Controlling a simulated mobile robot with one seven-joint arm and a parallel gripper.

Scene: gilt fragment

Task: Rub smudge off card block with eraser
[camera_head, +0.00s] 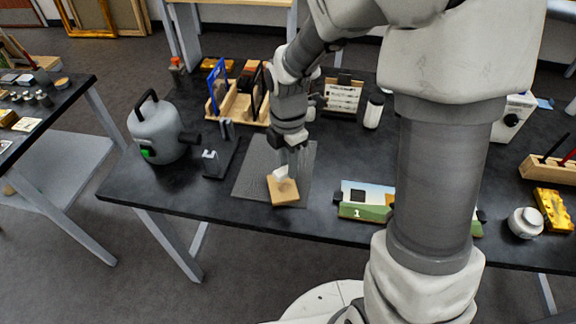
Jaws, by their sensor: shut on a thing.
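The card block (286,194) is a tan square block lying near the front edge of a grey ribbed mat (250,178). My gripper (284,168) points down over the block's back part and is shut on a small white piece, the eraser (280,174). The eraser is at the block's top face, but I cannot tell whether it touches. No smudge can be made out at this size; the gripper and eraser cover part of the block.
A grey canister (155,130) and a small dark stand (212,163) are left of the mat. A wooden rack (238,108) is behind. A picture panel (364,201) lies to the right, partly behind my arm. The black table's (190,201) front left is clear.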

